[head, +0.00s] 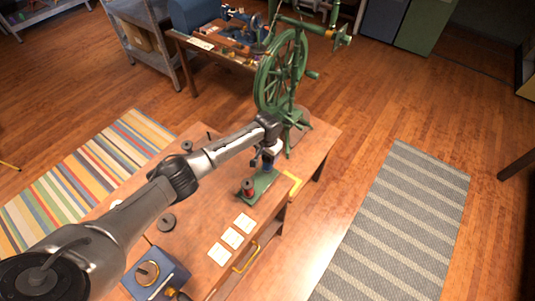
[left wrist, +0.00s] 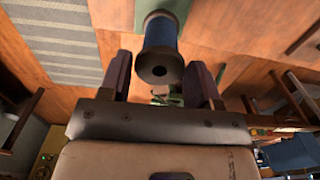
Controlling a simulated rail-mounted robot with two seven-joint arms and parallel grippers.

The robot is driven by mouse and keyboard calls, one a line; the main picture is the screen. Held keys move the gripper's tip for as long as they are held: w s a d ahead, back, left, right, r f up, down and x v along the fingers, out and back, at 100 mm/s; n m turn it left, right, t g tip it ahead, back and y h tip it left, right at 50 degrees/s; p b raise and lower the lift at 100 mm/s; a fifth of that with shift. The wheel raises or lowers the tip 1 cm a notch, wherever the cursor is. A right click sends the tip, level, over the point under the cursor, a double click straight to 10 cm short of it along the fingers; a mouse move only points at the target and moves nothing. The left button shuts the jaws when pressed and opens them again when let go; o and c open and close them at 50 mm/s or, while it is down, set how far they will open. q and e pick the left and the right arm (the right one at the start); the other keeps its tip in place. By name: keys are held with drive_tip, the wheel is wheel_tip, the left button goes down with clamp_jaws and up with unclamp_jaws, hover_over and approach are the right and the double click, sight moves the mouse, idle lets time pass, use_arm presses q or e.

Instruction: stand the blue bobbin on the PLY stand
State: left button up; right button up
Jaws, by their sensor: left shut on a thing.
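The blue bobbin (left wrist: 162,35), with dark flanges and a hole in its near end, sits between the two fingers of my left gripper (left wrist: 162,85) in the left wrist view. In the head view my left gripper (head: 268,155) is shut on the bobbin (head: 267,166), which is small and partly covered there. It is over the far part of a green stand (head: 262,189), which I take for the PLY stand; no lettering is readable. The stand's green surface (left wrist: 209,22) lies beyond the bobbin in the wrist view. I cannot tell whether the bobbin touches it. My right gripper is out of view.
A red bobbin (head: 249,188) stands on the near end of the green stand. The green spinning wheel (head: 283,72) rises just behind my gripper. White cards (head: 231,238) and a blue box (head: 155,274) lie nearer on the table (head: 190,222). A yellow bracket (head: 293,184) is at its right edge.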

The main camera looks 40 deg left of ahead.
use_arm(q)
drive_tip(key=shift+f+b, duration=0.55)
drive_tip(key=shift+f, duration=0.7)
drive_tip(key=o, duration=0.8)
drive_tip(key=shift+o, duration=0.2)
wheel_tip(320, 180, up, 14)
drive_tip(key=p, duration=0.1)
drive_tip(key=shift+f, duration=0.15)
